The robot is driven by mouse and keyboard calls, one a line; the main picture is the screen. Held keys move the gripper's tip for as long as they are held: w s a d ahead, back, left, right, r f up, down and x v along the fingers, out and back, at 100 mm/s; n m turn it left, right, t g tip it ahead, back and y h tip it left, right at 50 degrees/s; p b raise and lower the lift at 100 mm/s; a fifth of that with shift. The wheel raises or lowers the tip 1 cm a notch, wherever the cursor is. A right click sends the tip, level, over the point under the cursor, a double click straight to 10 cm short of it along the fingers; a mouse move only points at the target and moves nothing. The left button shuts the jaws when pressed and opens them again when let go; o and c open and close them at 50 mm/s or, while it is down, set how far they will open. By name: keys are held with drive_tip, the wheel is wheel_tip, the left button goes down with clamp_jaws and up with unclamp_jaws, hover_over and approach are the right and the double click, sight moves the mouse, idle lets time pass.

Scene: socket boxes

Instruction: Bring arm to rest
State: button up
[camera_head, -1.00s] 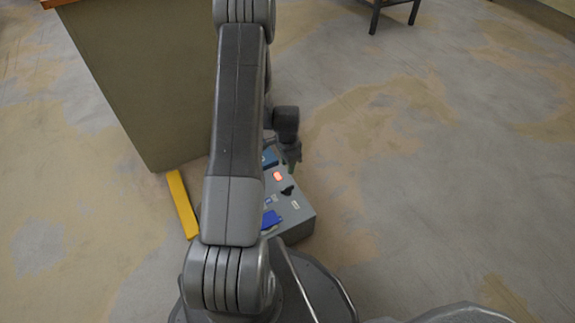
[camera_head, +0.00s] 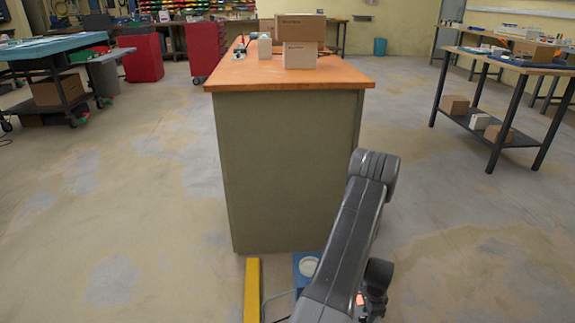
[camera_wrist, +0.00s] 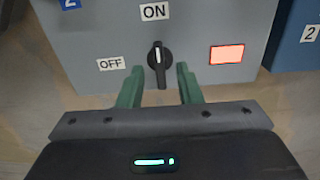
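My gripper (camera_wrist: 160,78) is open in the wrist view. Its two green fingers stand apart, one on each side of the lower end of a black rotary switch (camera_wrist: 157,60), with gaps on both sides and nothing held. The switch sits on a grey socket box (camera_wrist: 105,35) and its handle is upright, in line with the ON label (camera_wrist: 155,12). The OFF label (camera_wrist: 111,64) is to its left. A lit orange-red indicator (camera_wrist: 227,54) is to its right. In the head view my arm (camera_head: 345,240) reaches down at the bottom and hides most of the box.
A blue box (camera_wrist: 298,40) stands right of the grey one. A green-grey cabinet with an orange top (camera_head: 285,170) stands ahead, with cartons on it. A yellow bar (camera_head: 252,290) lies on the floor. Open floor lies left and right; a table (camera_head: 515,65) is at right.

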drive_tip(key=shift+f, duration=0.7)
drive_tip(key=shift+r, duration=0.15)
